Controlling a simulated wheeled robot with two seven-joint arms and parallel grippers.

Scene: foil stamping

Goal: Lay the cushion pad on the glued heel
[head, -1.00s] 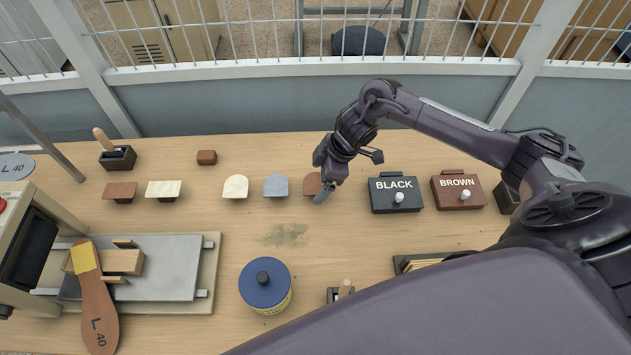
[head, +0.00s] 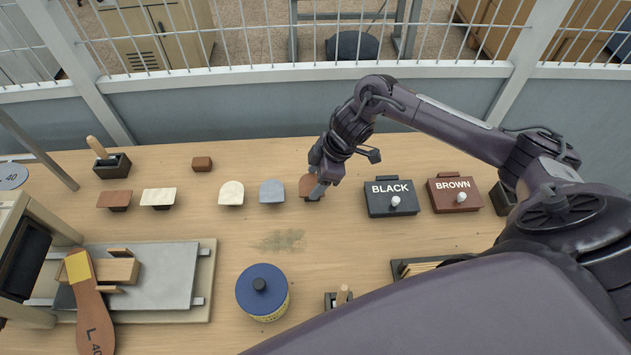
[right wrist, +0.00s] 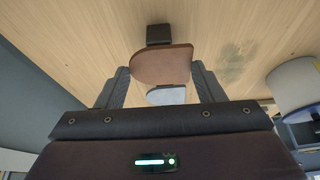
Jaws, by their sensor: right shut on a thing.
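My right gripper (head: 318,188) is shut on the brown rounded cushion pad (head: 307,184), at the right end of the row of pads. In the right wrist view the brown pad (right wrist: 162,66) lies between the two fingers (right wrist: 162,88). I cannot tell whether it is clear of its small dark stand. A grey pad (head: 272,190) and a cream pad (head: 231,192) stand to its left. The sole marked L 40 (head: 93,320) lies at the lower left, with a yellow patch on its heel (head: 78,266). My left gripper is not in view.
A black box (head: 391,197) and a brown box (head: 455,194) stand right of the gripper. A blue-lidded tin (head: 262,290) stands in front. A brown and a cream square piece (head: 158,198) are further left. The table between the pads and tin is clear, except for a stain.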

